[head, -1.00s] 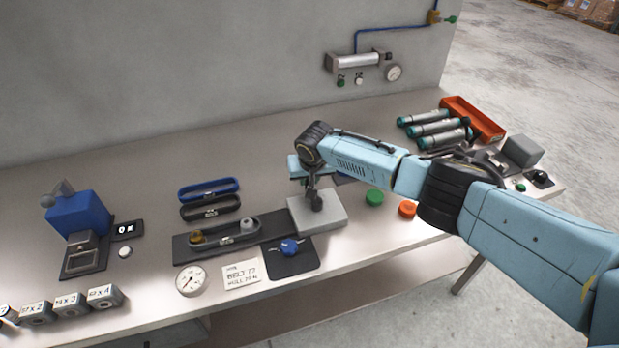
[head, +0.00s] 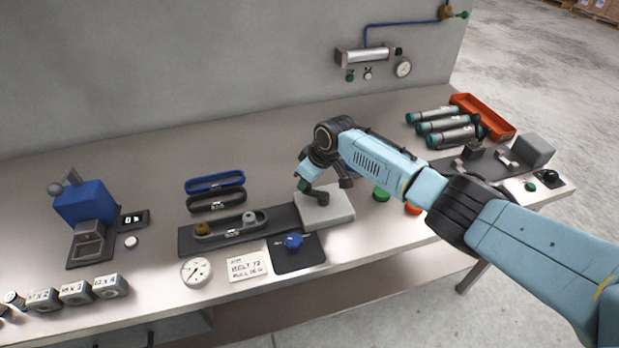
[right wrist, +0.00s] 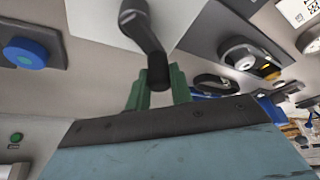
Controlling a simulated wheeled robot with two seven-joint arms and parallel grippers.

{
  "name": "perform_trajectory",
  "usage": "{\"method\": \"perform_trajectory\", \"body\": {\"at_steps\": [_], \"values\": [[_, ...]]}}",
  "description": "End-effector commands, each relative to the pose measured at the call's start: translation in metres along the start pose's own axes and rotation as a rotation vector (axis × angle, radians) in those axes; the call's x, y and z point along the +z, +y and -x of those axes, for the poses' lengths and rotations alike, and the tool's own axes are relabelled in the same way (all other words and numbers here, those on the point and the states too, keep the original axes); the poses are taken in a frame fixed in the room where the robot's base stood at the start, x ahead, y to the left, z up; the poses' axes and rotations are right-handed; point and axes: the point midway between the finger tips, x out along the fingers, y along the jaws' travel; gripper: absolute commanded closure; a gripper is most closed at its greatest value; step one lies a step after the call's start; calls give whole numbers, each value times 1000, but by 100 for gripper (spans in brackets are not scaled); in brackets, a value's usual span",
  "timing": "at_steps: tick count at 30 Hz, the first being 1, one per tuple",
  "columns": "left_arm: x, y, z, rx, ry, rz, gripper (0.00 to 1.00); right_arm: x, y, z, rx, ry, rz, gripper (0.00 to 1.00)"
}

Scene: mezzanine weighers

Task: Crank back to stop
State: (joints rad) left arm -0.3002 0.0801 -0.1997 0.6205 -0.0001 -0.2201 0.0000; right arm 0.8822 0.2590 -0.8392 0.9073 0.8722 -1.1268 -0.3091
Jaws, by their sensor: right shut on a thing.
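The crank (head: 322,199) is a dark grey arm on top of a pale grey block (head: 335,211) at the right end of the dark belt plate (head: 190,242). My right gripper (head: 307,188) is at the block's left back side, tilted over it. In the right wrist view the crank arm (right wrist: 145,35) runs down from its hub at the top. Its dark grip (right wrist: 158,75) sits between the green fingertips of my right gripper (right wrist: 158,92), which is shut on it. My left gripper is out of view.
A looped belt (head: 230,230) with brass and grey pulleys lies on the plate. A dial gauge (head: 196,271), a written card (head: 248,266) and a blue-knobbed piece (head: 293,241) on a black mat (head: 305,258) lie in front. A green cap (head: 381,194) is right of the block.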

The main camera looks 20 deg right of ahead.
Motion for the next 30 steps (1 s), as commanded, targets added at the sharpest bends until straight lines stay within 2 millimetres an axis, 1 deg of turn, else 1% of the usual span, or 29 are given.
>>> {"method": "perform_trajectory", "body": {"at_steps": [18, 30], "values": [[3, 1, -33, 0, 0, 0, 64, 14, -23, 3, -226, 0, 542, 100], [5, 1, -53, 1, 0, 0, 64, 26, -31, 8, -354, -1, 851, 100]]}}
